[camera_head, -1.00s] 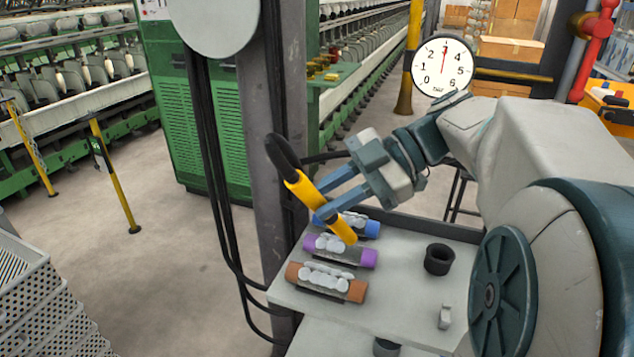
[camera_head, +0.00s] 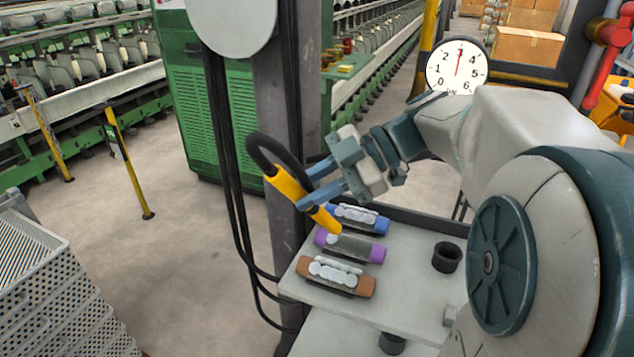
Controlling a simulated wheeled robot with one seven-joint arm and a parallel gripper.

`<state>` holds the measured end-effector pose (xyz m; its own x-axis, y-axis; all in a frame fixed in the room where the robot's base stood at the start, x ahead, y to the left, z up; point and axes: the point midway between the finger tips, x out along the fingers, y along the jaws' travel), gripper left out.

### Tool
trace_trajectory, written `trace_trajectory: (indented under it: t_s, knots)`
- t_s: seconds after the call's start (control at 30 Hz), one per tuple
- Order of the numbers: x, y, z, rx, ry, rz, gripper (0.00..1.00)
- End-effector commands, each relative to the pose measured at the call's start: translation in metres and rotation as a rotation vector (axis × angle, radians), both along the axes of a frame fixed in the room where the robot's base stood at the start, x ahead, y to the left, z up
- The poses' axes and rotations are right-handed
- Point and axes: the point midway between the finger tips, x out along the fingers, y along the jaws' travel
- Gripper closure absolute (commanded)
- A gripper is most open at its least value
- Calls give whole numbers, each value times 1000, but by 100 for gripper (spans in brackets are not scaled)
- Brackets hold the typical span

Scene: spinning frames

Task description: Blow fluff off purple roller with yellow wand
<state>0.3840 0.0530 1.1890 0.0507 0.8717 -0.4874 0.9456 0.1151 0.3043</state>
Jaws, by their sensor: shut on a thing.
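My gripper (camera_head: 305,187) is shut on the yellow wand (camera_head: 284,184), with a finger on either side of it. The wand slants down to the right, and a black hose (camera_head: 258,146) runs from its upper end. Its lower tip is over the left part of the purple roller (camera_head: 376,253). A little white fluff (camera_head: 333,239) shows there beside the tip, and the roller's dark middle looks mostly bare. Whether the tip touches the roller I cannot tell. The blue roller (camera_head: 381,223) behind and the orange roller (camera_head: 364,287) in front both carry rows of white fluff.
The rollers lie on a light grey shelf (camera_head: 405,290). A black cup (camera_head: 447,257) and a small pale object (camera_head: 450,315) stand to their right. A grey post (camera_head: 284,100) with cables rises at the shelf's left. A dial (camera_head: 457,67) hangs behind my arm.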

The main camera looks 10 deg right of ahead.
Motion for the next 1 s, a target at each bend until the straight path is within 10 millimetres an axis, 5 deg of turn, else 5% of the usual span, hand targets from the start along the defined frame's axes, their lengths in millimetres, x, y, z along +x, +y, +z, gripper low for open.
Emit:
trace_trajectory:
  t_s: [1.0]
  knots:
    - [25, 39, 5, 0, -2, 0, 100]
